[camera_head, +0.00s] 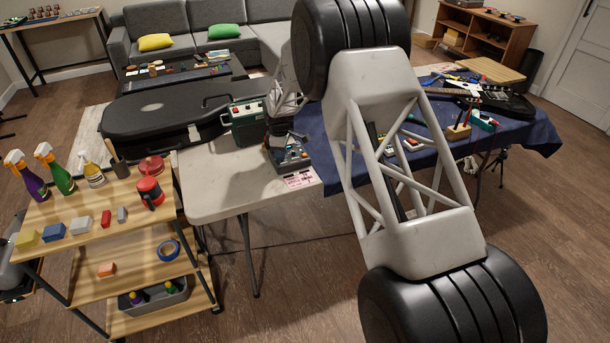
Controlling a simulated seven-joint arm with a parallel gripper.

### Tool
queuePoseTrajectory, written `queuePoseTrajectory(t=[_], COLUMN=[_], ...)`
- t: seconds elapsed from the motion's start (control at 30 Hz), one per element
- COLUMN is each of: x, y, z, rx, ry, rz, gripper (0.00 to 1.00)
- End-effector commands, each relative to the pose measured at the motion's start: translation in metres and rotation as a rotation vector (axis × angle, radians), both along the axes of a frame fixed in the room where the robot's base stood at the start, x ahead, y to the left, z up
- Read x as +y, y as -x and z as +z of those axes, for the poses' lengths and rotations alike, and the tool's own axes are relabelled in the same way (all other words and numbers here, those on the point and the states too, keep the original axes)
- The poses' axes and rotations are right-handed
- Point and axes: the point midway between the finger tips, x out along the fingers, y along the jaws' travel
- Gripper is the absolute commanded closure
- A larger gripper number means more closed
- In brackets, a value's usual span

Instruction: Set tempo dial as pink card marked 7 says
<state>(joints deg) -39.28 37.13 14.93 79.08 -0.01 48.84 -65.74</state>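A small dark grey-blue box with several knobs or buttons (293,160) sits on the white table (215,185) near its right end. A tempo dial cannot be singled out on it at this size. A pink card with dark print (299,180) lies in front of the box at the table's front edge; its print is too small to read. My gripper (284,143) is over the back left part of the box and hides some of its top. Its fingers are small and dark here, so I cannot tell whether they are open or touch a knob.
A green box with red and white controls (247,123) stands left of my gripper, beside a black guitar case (160,110). A blue-covered table (535,138) with a guitar and tools is at the right. A wooden cart (75,235) with bottles stands at the left.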

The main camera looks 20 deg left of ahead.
Motion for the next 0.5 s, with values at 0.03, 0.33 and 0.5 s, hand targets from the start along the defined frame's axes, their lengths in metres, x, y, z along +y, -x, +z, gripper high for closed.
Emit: queuePoseTrajectory(t=[0.03, 0.33, 0.5], x=[0.0000, -0.0002, -0.0003], y=[0.0001, 0.0003, 0.0004], z=[-0.0002, -0.0005, -0.0010], rx=[0.000, 0.001, 0.001], ry=[0.000, 0.000, 0.000], rz=[0.000, 0.105, 0.236], gripper=[0.91, 0.91, 0.91])
